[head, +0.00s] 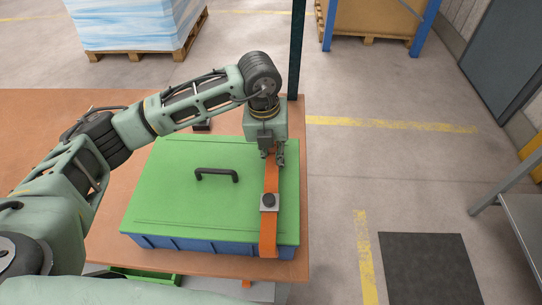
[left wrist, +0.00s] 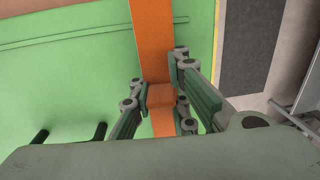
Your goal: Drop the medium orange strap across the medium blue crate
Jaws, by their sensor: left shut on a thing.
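The medium blue crate (head: 215,246) stands on the brown table with a green lid (head: 165,185) on it. The lid has a black handle (head: 216,173). The orange strap (head: 268,225) lies across the right part of the lid and bends down over the crate's near side. A grey buckle with a black knob (head: 269,202) sits on the strap. My left gripper (head: 272,162) is over the lid's right part, shut on the strap; the strap also shows between its fingers in the left wrist view (left wrist: 160,95). The strap's far end is hidden by the gripper. My right gripper is not in view.
The brown table (head: 50,115) has bare room to the left of the crate. A dark post (head: 297,50) stands behind the table. A green bin (head: 150,276) shows below the table's near edge. A grey bench (head: 525,215) stands at the right, past open floor.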

